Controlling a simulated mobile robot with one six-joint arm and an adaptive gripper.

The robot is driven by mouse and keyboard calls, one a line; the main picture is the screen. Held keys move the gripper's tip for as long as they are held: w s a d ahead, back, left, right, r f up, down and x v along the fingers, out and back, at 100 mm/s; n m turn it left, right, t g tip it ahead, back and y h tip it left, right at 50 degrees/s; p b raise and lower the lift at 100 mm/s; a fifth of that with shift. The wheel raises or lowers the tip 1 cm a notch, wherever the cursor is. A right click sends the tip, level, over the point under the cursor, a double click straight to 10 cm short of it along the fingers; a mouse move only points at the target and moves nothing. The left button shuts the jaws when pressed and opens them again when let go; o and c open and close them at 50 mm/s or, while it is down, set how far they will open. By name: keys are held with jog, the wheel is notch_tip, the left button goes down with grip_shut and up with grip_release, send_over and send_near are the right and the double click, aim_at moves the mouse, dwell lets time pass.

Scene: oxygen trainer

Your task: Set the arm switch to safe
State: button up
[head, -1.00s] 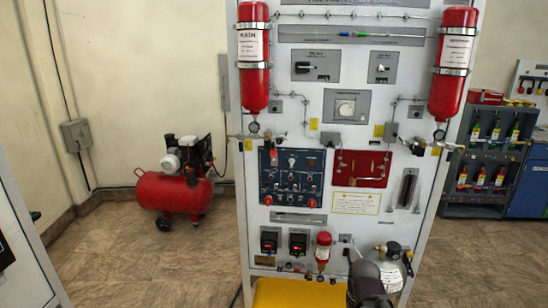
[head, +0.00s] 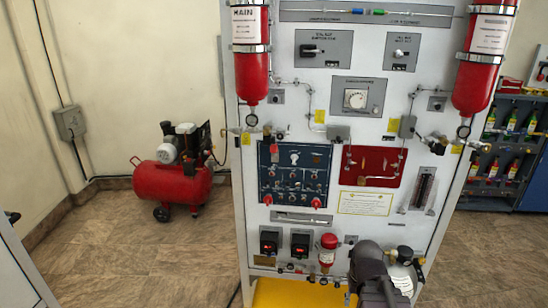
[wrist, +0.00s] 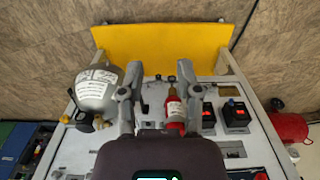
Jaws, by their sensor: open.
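The upright white trainer panel (head: 440,100) fills the middle of the head view. Its blue control panel (head: 295,155) carries several small switches, with red parts at its edges. Two grey plates above hold a left knob (head: 310,50) and a right knob (head: 399,54). The lettering is too small to read, so I cannot tell which control is the arm switch. My gripper (wrist: 165,72) is open and empty in the wrist view, with the panel's lower part beyond its fingers. My dark wrist shows low in the head view, below the blue panel and to its right.
A small red bottle (head: 328,250) and a grey cylinder (wrist: 98,88) are near my gripper. Two red displays (wrist: 235,112) sit beside the bottle. A yellow shelf (wrist: 165,42) is at the base. A red compressor (head: 172,183) stands left on open floor.

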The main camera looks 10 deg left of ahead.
dwell(0.3)
jog(key=w+a+r+n+t+h+p, duration=0.1)
jog(key=w+a+r+n+t+h, duration=0.15)
jog(key=w+r+n, duration=0.35)
jog(key=w+a+r+n+t+h+p, duration=0.1)
jog(key=w+a+r+n+t+h, duration=0.2)
jog(key=w, duration=0.5)
jog(key=w+a+r+n+t+h+p, duration=0.1)
jog(key=w+a+r+n+t, duration=0.1)
jog(key=w+r+n+t, duration=0.3)
jog(key=w+a+r+n+t+y, duration=0.1)
jog(key=w+a+r+n+t, duration=0.1)
jog(key=a+n, duration=0.4)
jog(key=w+a+r+n+t+y+p, duration=0.1)
jog(key=w+a+r+n+t+y, duration=0.1)
jog(key=a+n, duration=0.4)
jog(key=w+a+r+n+t+y, duration=0.1)
jog(key=w+a+r+n+t, duration=0.2)
jog(key=a, duration=0.6)
notch_tip(320, 180, up, 2)
jog(key=w+n, duration=0.1)
jog(key=n, duration=0.2)
jog(key=shift+a+r+n+p, duration=0.15)
jog(key=shift+a+n+p, duration=0.15)
jog(key=shift+a+n, duration=0.1)
jog(key=shift+w, duration=0.2)
jog(key=w+d, duration=0.1)
jog(key=w, duration=1.2)
jog(key=shift+w+d, duration=0.3)
jog(key=shift+d, duration=0.05)
